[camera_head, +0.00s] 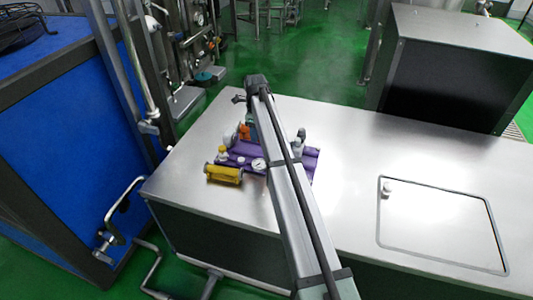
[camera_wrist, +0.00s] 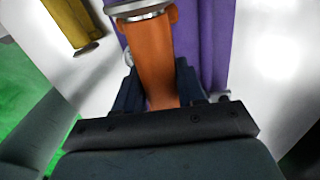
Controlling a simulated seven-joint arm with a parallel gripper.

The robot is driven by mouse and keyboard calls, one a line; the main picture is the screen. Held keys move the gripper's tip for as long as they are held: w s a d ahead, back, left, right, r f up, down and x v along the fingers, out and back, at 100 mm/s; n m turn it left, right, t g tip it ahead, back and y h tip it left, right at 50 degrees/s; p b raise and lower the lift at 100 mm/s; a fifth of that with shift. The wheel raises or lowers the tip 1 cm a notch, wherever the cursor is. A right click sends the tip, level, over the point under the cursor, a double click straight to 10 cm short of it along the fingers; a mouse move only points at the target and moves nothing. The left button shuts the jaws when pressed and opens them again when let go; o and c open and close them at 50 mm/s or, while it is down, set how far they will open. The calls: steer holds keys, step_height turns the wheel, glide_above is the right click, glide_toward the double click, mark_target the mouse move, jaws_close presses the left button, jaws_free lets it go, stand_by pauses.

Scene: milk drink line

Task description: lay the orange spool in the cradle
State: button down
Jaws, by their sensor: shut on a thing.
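The orange spool (camera_wrist: 152,60) stands out between the two dark fingers of my gripper (camera_wrist: 158,92) in the wrist view. The gripper is shut on it. A pale metal ring shows around its far end, at the top of that view. In the head view a bit of the spool's orange (camera_head: 244,132) shows beside my arm. Below it lies a purple base (camera_head: 238,154), which also fills the wrist view's upper right (camera_wrist: 208,40). My arm covers part of the base. I cannot tell which part is the cradle, or whether the spool touches it.
A yellow spool-like piece (camera_head: 224,174) lies at the base's front left, near the steel table's (camera_head: 350,140) left edge. Small grey upright fittings (camera_head: 299,143) and a gauge (camera_head: 258,164) stand on the base. The table to the right is clear, with a framed panel (camera_head: 440,225).

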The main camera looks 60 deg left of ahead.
glide_toward(255, 149)
steer(key=shift+d+f, duration=0.1)
steer(key=shift+f, duration=2.85)
steer(key=shift+f, duration=0.15)
steer(key=c, duration=0.9)
jaws_free()
steer(key=shift+c, duration=0.2)
step_height(255, 149, up, 12)
